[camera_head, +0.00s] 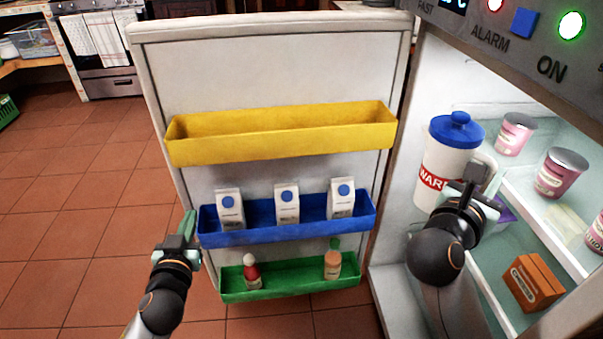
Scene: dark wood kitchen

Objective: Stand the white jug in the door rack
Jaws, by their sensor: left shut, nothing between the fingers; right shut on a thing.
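The white jug (433,176) has a blue lid and a red label band. It is upright at the fridge opening, to the right of the open door (270,70). My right gripper (474,186) is shut on the jug's handle at its right side. The door carries a yellow rack (280,138), which is empty, a blue rack (290,231) with three white cartons, and a green rack (295,290) with two bottles. My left gripper (188,225) is shut and empty, beside the door's left edge. Whether the jug touches a shelf cannot be told.
Inside the fridge, pink tins (561,172) stand on a glass shelf and an orange box (533,282) sits lower down. A control panel (530,40) overhangs at the top right. Open tiled floor (80,200) lies to the left of the door.

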